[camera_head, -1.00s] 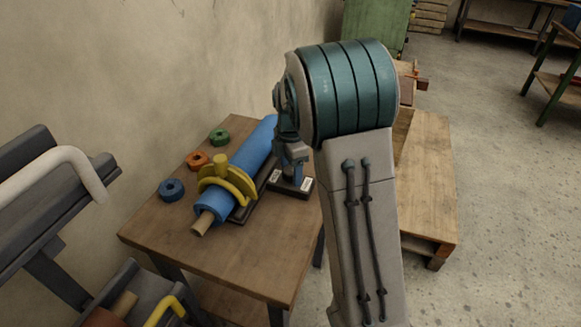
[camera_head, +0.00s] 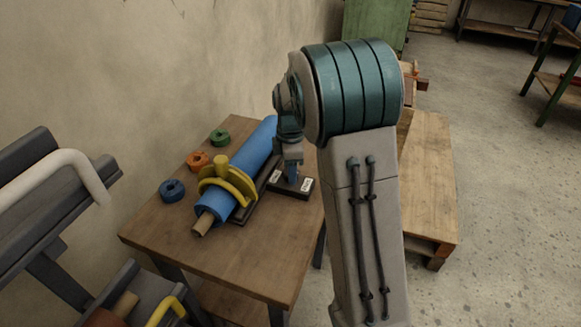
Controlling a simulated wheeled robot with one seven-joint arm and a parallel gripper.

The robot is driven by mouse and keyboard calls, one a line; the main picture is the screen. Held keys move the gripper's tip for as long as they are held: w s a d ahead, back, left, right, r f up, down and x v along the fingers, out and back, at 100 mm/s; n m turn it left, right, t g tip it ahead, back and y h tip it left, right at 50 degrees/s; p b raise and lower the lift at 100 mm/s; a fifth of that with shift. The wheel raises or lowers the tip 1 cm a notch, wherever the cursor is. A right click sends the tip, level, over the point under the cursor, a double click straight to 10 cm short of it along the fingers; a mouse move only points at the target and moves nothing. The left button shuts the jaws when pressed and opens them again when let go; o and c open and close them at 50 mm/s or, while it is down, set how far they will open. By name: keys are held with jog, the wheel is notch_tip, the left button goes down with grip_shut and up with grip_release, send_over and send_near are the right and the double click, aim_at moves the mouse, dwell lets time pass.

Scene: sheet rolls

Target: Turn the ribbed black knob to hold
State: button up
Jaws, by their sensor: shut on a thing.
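A small black control box (camera_head: 279,187) with two white labels lies on the wooden table, right of the blue roll. The label text is too small to read. My gripper (camera_head: 292,178) points down onto the box between the two labels and is shut on the ribbed black knob. The knob itself is hidden by the fingers, so which label it points to cannot be told.
A blue sheet roll (camera_head: 252,152) with a yellow clamp (camera_head: 228,182) lies close left of the box. Blue (camera_head: 172,190), orange (camera_head: 197,160) and green (camera_head: 219,137) rings lie by the wall. The table's front (camera_head: 235,255) is clear. A wooden pallet (camera_head: 430,175) stands to the right.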

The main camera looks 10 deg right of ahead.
jog(key=m, duration=0.4)
jog(key=shift+r+m+p, duration=0.1)
jog(key=shift+m+p, duration=0.2)
jog(key=m, duration=0.3)
jog(key=shift+m, duration=0.3)
jog(key=m+p, duration=0.1)
jog(key=m, duration=0.3)
jog(key=shift+m, duration=0.3)
jog(key=m, duration=0.3)
jog(key=shift+m+p, duration=0.3)
jog(key=m+p, duration=0.1)
jog(key=m, duration=0.7)
jog(key=shift+p, duration=0.4)
jog(key=m+p, duration=0.1)
jog(key=m, duration=0.3)
jog(key=shift+m, duration=0.3)
jog(key=shift+m+p, duration=0.85)
jog(key=shift+m, duration=1.05)
